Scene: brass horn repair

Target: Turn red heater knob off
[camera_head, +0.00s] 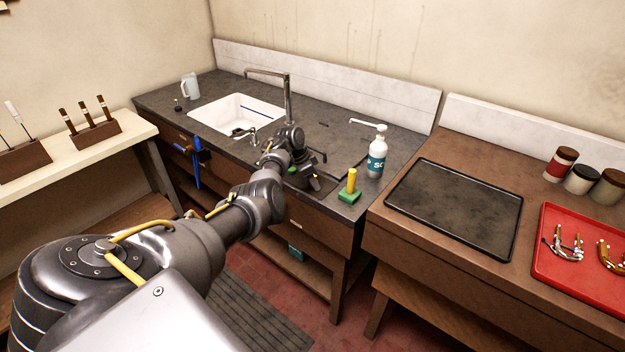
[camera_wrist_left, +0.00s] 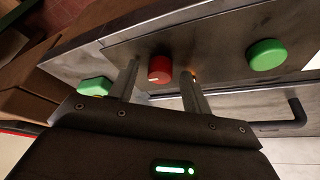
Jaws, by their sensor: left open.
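In the left wrist view, the red heater knob (camera_wrist_left: 160,69) is a short round knob on a grey metal panel. My left gripper (camera_wrist_left: 160,76) is open, with one finger on each side of the red knob. I cannot tell whether the fingers touch it. A round green knob (camera_wrist_left: 267,54) sits on the same panel to the right, outside the fingers. In the head view, my left gripper (camera_head: 308,181) is at the front of the dark sink counter, and the red knob is hidden there. My right gripper is not in view.
A yellow-handled green block (camera_head: 348,190) and a white pump bottle (camera_head: 376,155) stand on the counter (camera_head: 335,145) close to the gripper. A dark bar handle (camera_wrist_left: 284,121) is near the right finger. A black tray (camera_head: 455,208) lies on the wooden bench at right.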

